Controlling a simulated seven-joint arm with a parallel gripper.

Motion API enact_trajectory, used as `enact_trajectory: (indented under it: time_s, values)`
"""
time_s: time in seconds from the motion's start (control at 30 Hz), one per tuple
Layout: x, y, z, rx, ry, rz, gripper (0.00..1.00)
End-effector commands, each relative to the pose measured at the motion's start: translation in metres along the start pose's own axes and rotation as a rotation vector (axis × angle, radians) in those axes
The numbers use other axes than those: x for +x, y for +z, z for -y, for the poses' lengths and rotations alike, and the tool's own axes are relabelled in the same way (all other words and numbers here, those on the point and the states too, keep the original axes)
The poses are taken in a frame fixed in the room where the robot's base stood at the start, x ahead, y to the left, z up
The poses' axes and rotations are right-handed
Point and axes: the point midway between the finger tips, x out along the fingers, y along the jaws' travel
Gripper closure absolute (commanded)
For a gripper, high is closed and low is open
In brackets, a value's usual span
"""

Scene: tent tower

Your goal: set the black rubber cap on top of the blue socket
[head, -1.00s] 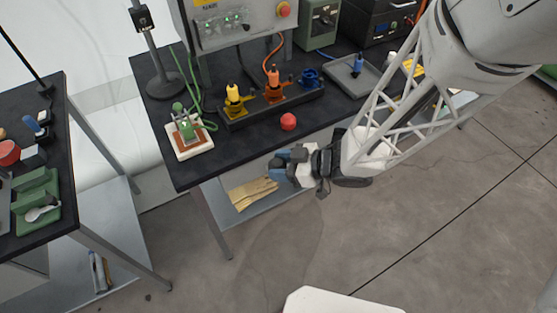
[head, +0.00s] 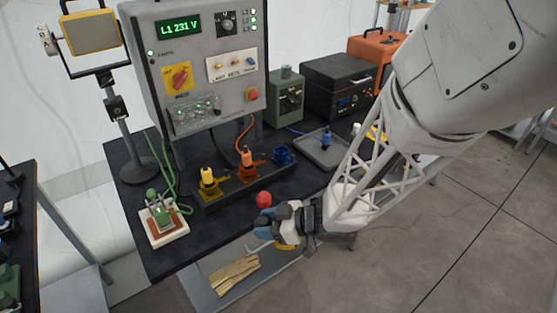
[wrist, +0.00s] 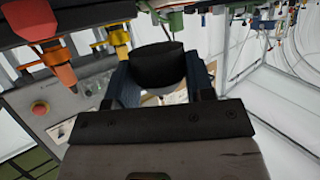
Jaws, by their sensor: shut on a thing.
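The black rubber cap (wrist: 158,66) is between the two blue fingers of my gripper (wrist: 160,82) in the wrist view. My gripper is shut on it. In the head view my gripper (head: 278,228) is at the front edge of the black table, just right of and nearer than the red ball. The cap cannot be made out there. The blue socket (head: 283,155) stands at the right end of the dark socket rail, farther back than my gripper. Nothing is seen on top of it. I cannot make it out in the wrist view.
An orange plug (head: 247,158) and a yellow plug (head: 208,178) stand in sockets left of the blue one. A grey tray (head: 312,152) with a blue plug lies right. The control panel (head: 200,75) rises behind.

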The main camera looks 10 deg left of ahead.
Motion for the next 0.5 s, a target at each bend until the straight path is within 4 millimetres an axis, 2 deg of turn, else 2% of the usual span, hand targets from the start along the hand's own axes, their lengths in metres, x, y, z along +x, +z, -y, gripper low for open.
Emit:
enact_trajectory:
  time_s: [0.3, 0.5]
  values:
    - [-0.032, -0.03, -0.1, 0.064, 0.16, 0.001, 0.73]
    - [-0.055, -0.046, -0.147, 0.1, 0.241, -0.003, 0.73]
